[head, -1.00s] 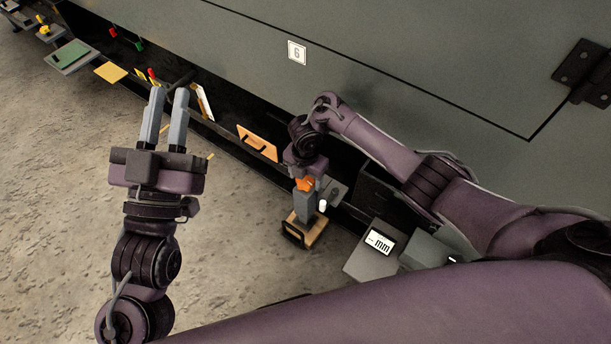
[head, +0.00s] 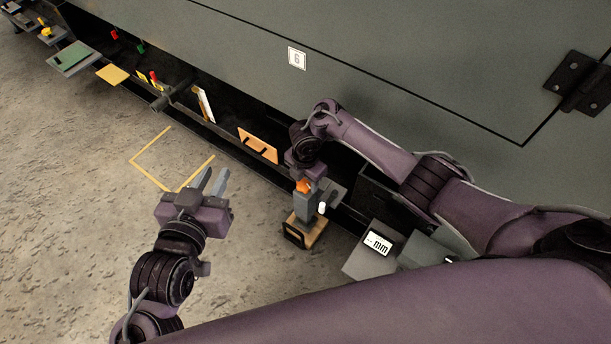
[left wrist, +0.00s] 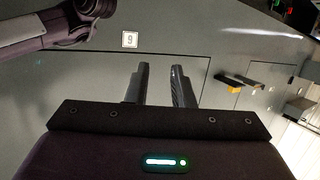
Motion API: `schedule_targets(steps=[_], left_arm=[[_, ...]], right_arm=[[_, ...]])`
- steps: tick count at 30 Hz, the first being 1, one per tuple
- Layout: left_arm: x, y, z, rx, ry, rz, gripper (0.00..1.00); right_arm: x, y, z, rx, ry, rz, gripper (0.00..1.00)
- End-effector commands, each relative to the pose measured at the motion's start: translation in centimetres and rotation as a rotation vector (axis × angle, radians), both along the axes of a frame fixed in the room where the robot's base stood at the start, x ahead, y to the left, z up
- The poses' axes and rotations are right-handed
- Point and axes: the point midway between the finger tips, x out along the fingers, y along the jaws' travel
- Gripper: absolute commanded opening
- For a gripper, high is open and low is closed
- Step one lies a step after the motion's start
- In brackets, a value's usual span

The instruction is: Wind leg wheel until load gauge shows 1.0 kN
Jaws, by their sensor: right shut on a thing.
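A grey upright post (head: 302,207) with an orange part (head: 303,186) on top stands on a wooden base (head: 314,232) by the enclosure's lower edge. My right gripper (head: 306,183) reaches down over it and is shut on the orange part, which is mostly hidden; I cannot tell whether it is the leg wheel. A white knob (head: 322,208) shows beside the post.
The large grey enclosure panel (head: 400,60) bears a "6" label (head: 296,56) and a black hinge (head: 580,83). An orange plate with a handle (head: 258,145) lies along its lower opening. A yellow outline (head: 150,150) marks the floor. The floor at left is open.

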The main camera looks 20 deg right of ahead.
Motion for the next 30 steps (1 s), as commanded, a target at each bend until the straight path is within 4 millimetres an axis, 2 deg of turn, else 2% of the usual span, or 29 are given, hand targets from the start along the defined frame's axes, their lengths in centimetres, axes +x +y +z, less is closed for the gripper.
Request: schedule_targets(steps=[3, 6, 9, 12, 30], left_arm=[[-2.4, 0.4, -4.6, 0.088, 0.219, -0.015, 0.21], [-4.9, 1.0, -8.1, 0.158, 0.393, -0.029, 0.21], [-7.8, 1.7, -11.0, 0.226, 0.559, -0.044, 0.21], [-10.6, 2.5, -13.1, 0.285, 0.702, -0.059, 0.21], [-11.2, 5.0, -13.0, 0.347, 0.827, -0.013, 0.21]], right_arm=[[-0.1, 0.0, 0.3, 0.001, 0.002, -0.063, 0.27], [-0.1, 0.0, 0.3, 0.001, 0.002, -0.117, 0.27], [-0.1, 0.0, 0.3, 0.001, 0.002, -0.172, 0.27], [-0.1, 0.1, 0.2, 0.002, 0.001, -0.225, 0.27], [-0.1, 0.1, 0.1, 0.001, 0.002, -0.485, 0.27]])
